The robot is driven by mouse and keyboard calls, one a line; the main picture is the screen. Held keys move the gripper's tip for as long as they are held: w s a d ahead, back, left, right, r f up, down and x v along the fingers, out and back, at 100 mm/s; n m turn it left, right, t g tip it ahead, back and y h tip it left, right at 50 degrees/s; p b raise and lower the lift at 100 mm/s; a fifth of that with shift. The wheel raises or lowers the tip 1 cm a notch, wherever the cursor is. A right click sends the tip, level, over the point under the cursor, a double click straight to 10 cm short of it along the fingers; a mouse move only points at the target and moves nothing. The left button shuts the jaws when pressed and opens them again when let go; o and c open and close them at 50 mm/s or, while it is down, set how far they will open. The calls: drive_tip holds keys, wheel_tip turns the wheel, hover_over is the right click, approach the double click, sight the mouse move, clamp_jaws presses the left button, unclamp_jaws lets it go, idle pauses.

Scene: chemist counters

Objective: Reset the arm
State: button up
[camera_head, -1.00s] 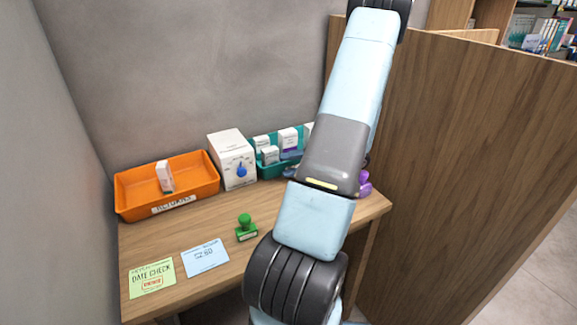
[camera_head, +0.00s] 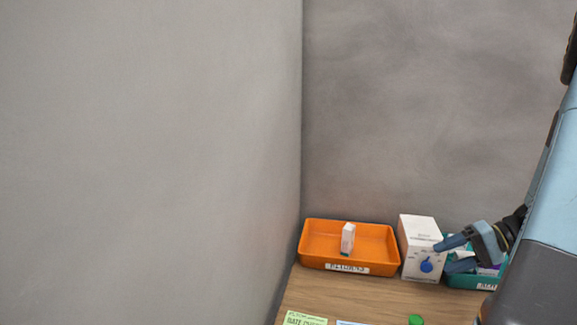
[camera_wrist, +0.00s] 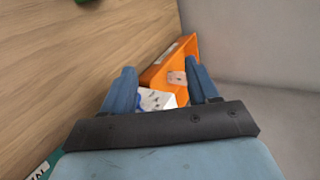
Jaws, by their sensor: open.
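My gripper (camera_head: 452,256) is at the right of the head view, in front of the white box with a blue dial (camera_head: 420,250) and the teal tray (camera_head: 474,281). Its two blue fingers are apart and nothing shows between them in its grasp. In the wrist view my gripper (camera_wrist: 162,85) is also open, with the white box (camera_wrist: 155,99) and the orange tray (camera_wrist: 186,47) beyond the fingers. My arm fills the right edge of the head view. Whether the fingers touch the box cannot be told.
A green stamp (camera_head: 416,320), a green card (camera_head: 305,318) and a blue card (camera_head: 352,323) lie on the wooden counter (camera_head: 318,290). Grey walls (camera_head: 420,110) close the left and back.

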drive_tip(key=s+a+r+n+t+h, duration=0.1)
drive_tip(key=s+a+r+n+h, duration=0.1)
drive_tip(key=s+a+r+h, duration=0.3)
drive_tip(key=s+a+r+n+t+h, duration=0.1)
drive_tip(key=s+a+r+h, duration=0.5)
drive_tip(key=a+r, duration=0.7)
drive_tip(key=shift+a+n+t, duration=0.25)
drive_tip(key=shift+n+t, duration=0.15)
drive_tip(key=shift+r, duration=0.1)
idle(0.4)
